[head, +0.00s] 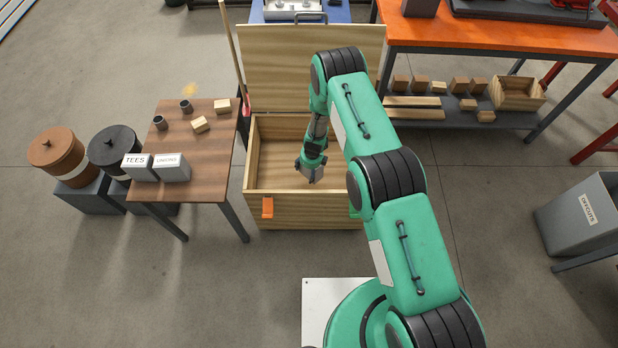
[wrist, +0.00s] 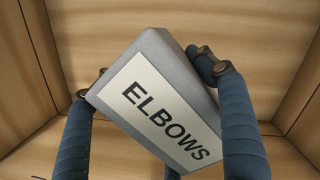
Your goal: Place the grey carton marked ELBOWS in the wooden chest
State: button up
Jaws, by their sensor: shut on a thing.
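The grey carton marked ELBOWS (wrist: 160,105) shows in the wrist view, tilted across the picture, with its white label facing the camera. My gripper (wrist: 158,85) is shut on it, with blue fingers at both sides. The wooden chest (head: 304,209) stands with its lid raised, and its inner boards surround the carton in the wrist view (wrist: 120,20). In the head view my gripper (head: 311,178) points down inside the chest opening. The carton is hidden in the head view. I cannot tell whether it touches the chest floor.
A small brown table (head: 205,135) left of the chest bears cartons marked TEES (head: 137,167) and UNIONS (head: 171,168), wood blocks and grey fittings. A broom handle (head: 232,50) leans by the chest's left side. An orange bench (head: 500,38) stands at the right back.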

aim_at(308, 175)
jog(key=shift+f+b, duration=0.55)
jog(key=shift+f, duration=1.85)
jog(key=shift+f+b, duration=0.55)
jog(key=shift+f, duration=1.35)
jog(key=shift+f, duration=0.15)
jog(key=o, duration=1.5)
jog(key=shift+s+d+r+p, duration=0.2)
jog(key=shift+r+p, duration=0.3)
jog(key=shift+r, duration=1.55)
jog(key=shift+s+d+r+p, duration=0.25)
jog(key=shift+r+p, duration=0.2)
jog(key=shift+r, duration=1.55)
jog(key=shift+s+d+r+p, duration=0.2)
jog(key=shift+r+p, duration=0.3)
jog(key=shift+r, duration=1.55)
